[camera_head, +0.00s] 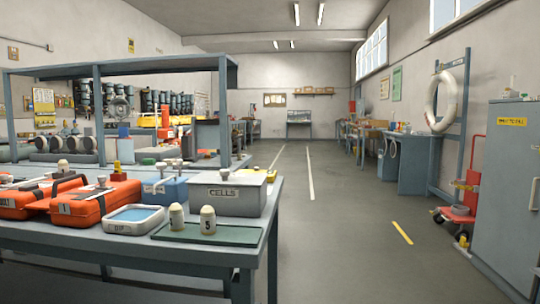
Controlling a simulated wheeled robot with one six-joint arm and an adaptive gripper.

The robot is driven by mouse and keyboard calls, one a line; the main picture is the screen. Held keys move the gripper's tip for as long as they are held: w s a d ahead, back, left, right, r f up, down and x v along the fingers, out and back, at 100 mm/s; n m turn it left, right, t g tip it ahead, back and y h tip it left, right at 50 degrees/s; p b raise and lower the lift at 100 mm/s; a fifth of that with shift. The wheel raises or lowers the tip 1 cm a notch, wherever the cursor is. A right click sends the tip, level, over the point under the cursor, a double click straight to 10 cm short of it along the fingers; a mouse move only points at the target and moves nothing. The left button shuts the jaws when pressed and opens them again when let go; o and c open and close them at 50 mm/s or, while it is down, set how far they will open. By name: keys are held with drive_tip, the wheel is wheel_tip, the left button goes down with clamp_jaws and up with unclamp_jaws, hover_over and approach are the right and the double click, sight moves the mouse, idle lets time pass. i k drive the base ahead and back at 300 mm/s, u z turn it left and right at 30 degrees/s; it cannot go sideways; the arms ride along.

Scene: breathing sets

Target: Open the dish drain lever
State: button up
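A shallow light-grey dish (121,230) with blue liquid or a blue inner floor stands at the front of the near workbench (150,254). Its front wall bears small dark lettering that I cannot read surely. I cannot make out a drain lever on the dish; it is too small to tell or hidden. My gripper is not in view.
Orange cases (95,207) stand left of the dish. A grey box marked CELLS (228,199), a blue box (170,191) and a green mat (245,234) with two pale cylinders (208,220) stand right of it. A grey cabinet (508,190) stands far right; the aisle floor (335,235) is clear.

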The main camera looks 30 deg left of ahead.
sight(180, 162)
drive_tip(key=u, duration=0.05)
drive_tip(key=i, duration=1.6)
drive_tip(key=u, duration=0.5)
